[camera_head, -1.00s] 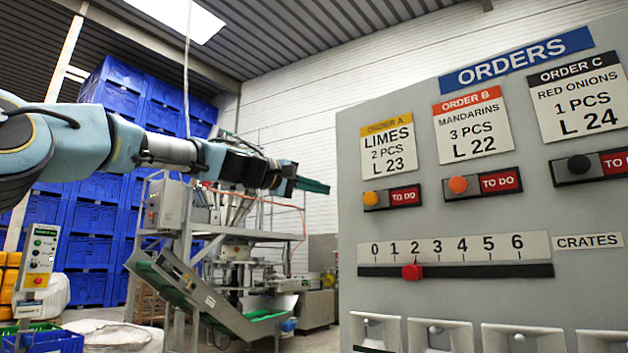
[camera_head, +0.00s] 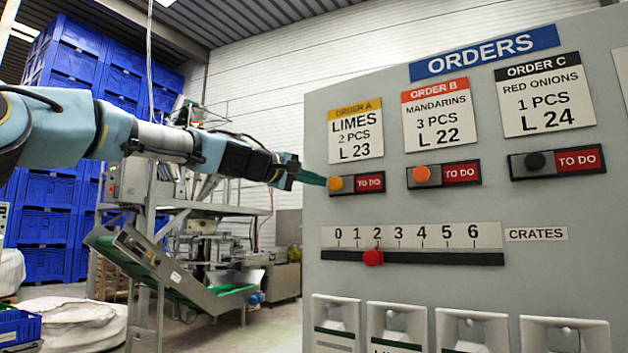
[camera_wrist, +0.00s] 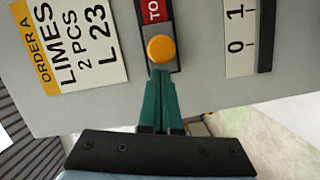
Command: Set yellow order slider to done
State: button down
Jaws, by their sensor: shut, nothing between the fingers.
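The yellow order slider has a round yellow-orange knob (camera_head: 336,184) at the left end of its short black track, under the ORDER A LIMES card (camera_head: 355,131). A red TO DO label (camera_head: 370,183) shows to the right of the knob. My gripper (camera_head: 318,180) has its green fingers shut and empty, tips at the left side of the knob. In the wrist view the fingertips (camera_wrist: 160,74) lie just below the yellow knob (camera_wrist: 161,48). Whether they touch it I cannot tell.
Orange (camera_head: 421,174) and black (camera_head: 535,161) knobs sit on similar tracks to the right, both showing TO DO. Below is a crates scale with a red knob (camera_head: 373,257) near 2. White holders (camera_head: 395,322) line the panel's bottom. A conveyor machine (camera_head: 165,270) stands left.

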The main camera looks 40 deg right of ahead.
jog(key=s, duration=0.2)
jog(key=s+d+b, duration=0.1)
jog(key=s, duration=0.2)
jog(key=s+d+b, duration=0.1)
jog(key=s, duration=0.1)
jog(key=shift+s, duration=0.2)
jog(key=w, duration=0.1)
jog(key=w+a, duration=0.1)
jog(key=w+r+p, duration=0.1)
jog(key=w, duration=0.1)
jog(key=shift+a, duration=0.2)
jog(key=b, duration=0.7)
send_near(344, 178)
jog(key=shift+s+a, duration=0.1)
jog(key=shift+a, duration=1.25)
jog(key=shift+s+a, duration=0.15)
jog(key=shift+a, duration=1.15)
